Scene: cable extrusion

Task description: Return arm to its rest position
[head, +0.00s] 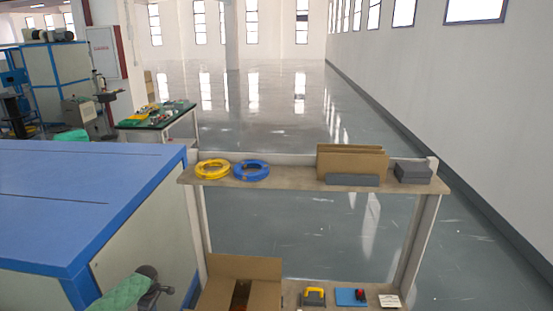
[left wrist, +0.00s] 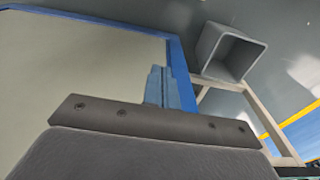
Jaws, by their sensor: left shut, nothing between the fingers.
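My left gripper (left wrist: 161,86) shows in the left wrist view, with its blue-grey fingers together and nothing between them. Behind its fingers are the pale side panel (left wrist: 85,60) and blue edge (left wrist: 181,75) of a large box-like body. My right gripper is in neither view.
A blue-topped machine (head: 85,195) fills the left. The left wrist view shows a grey open container (left wrist: 229,52). Open floor (head: 290,115) lies beyond.

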